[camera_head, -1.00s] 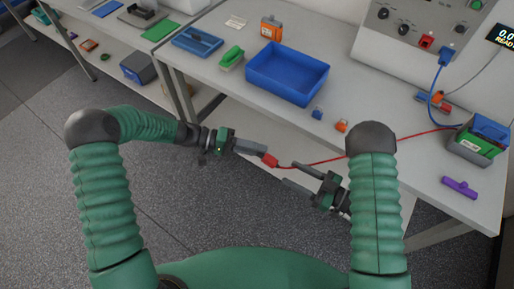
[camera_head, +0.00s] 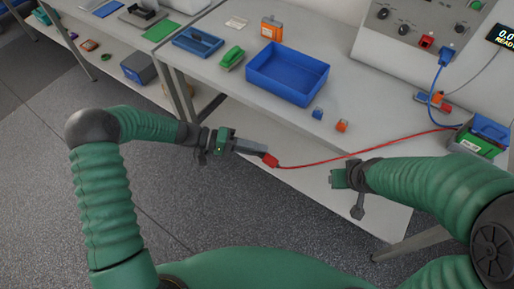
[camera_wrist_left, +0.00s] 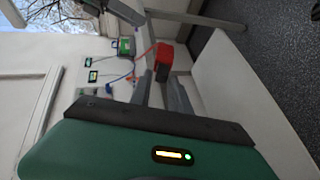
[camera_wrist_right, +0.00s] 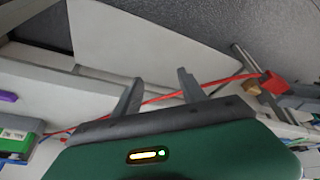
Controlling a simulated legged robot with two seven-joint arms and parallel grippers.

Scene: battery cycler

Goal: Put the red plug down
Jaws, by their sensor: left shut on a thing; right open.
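The red plug (camera_head: 270,159) is held at the tips of my left gripper (camera_head: 262,154), in front of the bench's front edge. In the left wrist view the red plug (camera_wrist_left: 164,58) sits between the two finger ends. Its red cable (camera_head: 350,154) runs right to the battery with a green and blue case (camera_head: 482,136). My right gripper (camera_head: 347,181) is to the right of the plug and apart from it. In the right wrist view its fingers (camera_wrist_right: 156,94) are spread, with the cable passing behind them; the red plug (camera_wrist_right: 274,82) shows at the right.
A blue tray (camera_head: 288,74) stands on the bench, with a small blue piece (camera_head: 318,113) and an orange piece (camera_head: 342,125) in front of it. The cycler (camera_head: 400,35) with a red socket (camera_head: 425,41) stands at the back right. Bare bench top lies around the cable.

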